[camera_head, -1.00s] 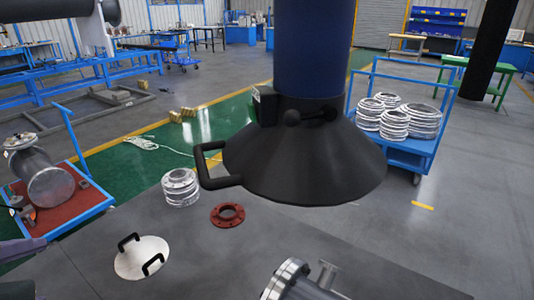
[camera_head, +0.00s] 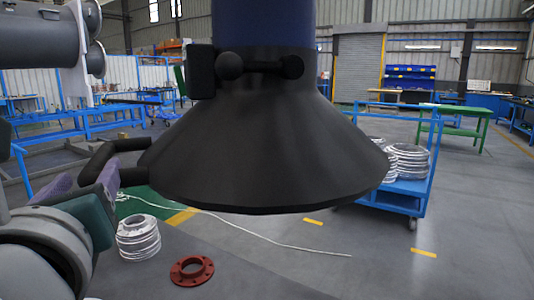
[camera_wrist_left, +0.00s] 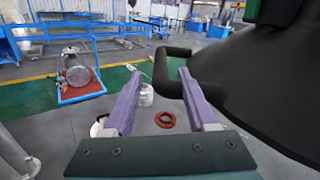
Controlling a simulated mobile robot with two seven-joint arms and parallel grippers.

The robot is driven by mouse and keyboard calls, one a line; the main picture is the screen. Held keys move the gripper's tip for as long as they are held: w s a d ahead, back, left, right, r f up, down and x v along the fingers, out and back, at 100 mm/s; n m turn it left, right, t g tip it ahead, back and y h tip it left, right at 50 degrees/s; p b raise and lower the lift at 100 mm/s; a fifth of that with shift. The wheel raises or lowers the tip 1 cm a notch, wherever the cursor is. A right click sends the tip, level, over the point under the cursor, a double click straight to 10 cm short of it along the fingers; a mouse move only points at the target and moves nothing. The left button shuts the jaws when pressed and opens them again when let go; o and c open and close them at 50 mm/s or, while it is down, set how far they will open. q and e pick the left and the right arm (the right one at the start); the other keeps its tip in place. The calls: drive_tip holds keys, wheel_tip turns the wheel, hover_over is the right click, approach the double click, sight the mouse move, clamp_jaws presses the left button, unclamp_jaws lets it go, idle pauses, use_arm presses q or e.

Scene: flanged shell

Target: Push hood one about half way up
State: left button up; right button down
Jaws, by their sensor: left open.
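The black conical hood (camera_head: 265,145) hangs from a dark blue duct (camera_head: 263,25) in the middle of the head view. A black bar handle (camera_head: 85,165) sticks out from its left side. My left gripper (camera_head: 104,182) is close to this handle. In the left wrist view its purple fingers (camera_wrist_left: 160,74) are open, and the handle (camera_wrist_left: 160,72) shows in the gap between their tips. I cannot tell whether the fingers touch it. The hood (camera_wrist_left: 265,85) fills the right of that view. My right gripper is not in view.
Below the hood are a stack of silver rings (camera_head: 138,237) and a red flange (camera_head: 191,270). A blue cart (camera_head: 410,190) with more silver rings stands behind to the right. A red-topped cart (camera_wrist_left: 82,88) with a metal pipe part shows in the wrist view.

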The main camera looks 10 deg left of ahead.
use_arm(q)
drive_tip(key=shift+x, duration=2.4)
drive_tip(key=shift+c, duration=0.4)
clamp_jaws()
